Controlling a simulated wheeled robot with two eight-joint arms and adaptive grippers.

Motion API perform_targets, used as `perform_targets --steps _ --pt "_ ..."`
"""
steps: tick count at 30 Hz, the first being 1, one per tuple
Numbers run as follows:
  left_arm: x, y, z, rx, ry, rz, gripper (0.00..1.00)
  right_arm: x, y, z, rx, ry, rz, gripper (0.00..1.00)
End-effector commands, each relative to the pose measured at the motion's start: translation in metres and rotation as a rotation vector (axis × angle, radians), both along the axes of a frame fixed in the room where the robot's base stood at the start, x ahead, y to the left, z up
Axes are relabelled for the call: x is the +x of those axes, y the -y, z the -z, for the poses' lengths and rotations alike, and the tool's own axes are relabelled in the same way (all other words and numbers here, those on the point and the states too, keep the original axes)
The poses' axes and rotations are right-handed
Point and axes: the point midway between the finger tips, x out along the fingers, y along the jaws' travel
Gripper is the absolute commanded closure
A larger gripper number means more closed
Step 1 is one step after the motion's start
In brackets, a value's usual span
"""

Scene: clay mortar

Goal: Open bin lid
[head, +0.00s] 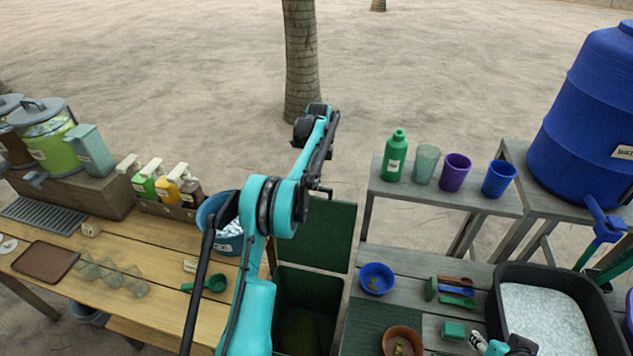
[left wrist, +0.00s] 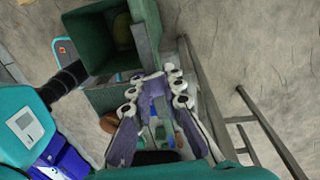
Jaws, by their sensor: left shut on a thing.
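The dark green bin (head: 305,312) stands between the wooden table and the grey bench, its mouth uncovered. Its green lid (head: 328,236) is raised at the far side of the opening. My left gripper (head: 318,188) is at the lid's upper edge, mostly hidden behind the arm in the head view. In the left wrist view, the left gripper's fingers (left wrist: 152,84) are closed together beside the green bin (left wrist: 104,45); the exact grip on the lid is hard to make out. Part of my right gripper (head: 492,346) shows at the bottom edge; its jaw opening is unclear.
Left of the bin, the wooden table (head: 135,240) holds a blue bucket (head: 229,240), bottles and an egg tray. On the right, the bench holds bowls, tools and a black tub (head: 497,300) of white material. Cups and a blue water barrel (head: 585,120) stand behind. Open sand lies beyond.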

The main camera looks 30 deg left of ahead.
Motion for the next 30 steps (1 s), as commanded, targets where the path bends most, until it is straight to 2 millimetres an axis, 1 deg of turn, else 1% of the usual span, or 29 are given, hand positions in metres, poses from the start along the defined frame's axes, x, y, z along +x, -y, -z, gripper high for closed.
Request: perform_targets --steps 1,16,17,18,30 --pt "0.0015 0.0044 0.0161 -0.008 -0.011 0.004 1.00 0.0000 0.0000 0.0029 0.000 0.000 0.000 0.60" --pt "0.0012 0.0046 0.0177 -0.012 -0.028 0.004 1.00 0.0001 0.0000 0.0027 0.000 0.000 0.000 0.60" --pt "0.0012 0.0045 0.0177 -0.012 -0.028 0.004 0.83 0.0001 0.0000 0.0027 0.000 0.000 0.000 0.60" --pt "0.0012 0.0045 0.0177 -0.012 -0.028 0.004 0.79 0.0001 0.0000 0.0027 0.000 0.000 0.000 0.60" --pt "0.0013 0.0017 0.0143 -0.008 -0.024 0.002 0.79 0.0000 0.0000 0.0009 0.000 0.000 0.000 0.60"
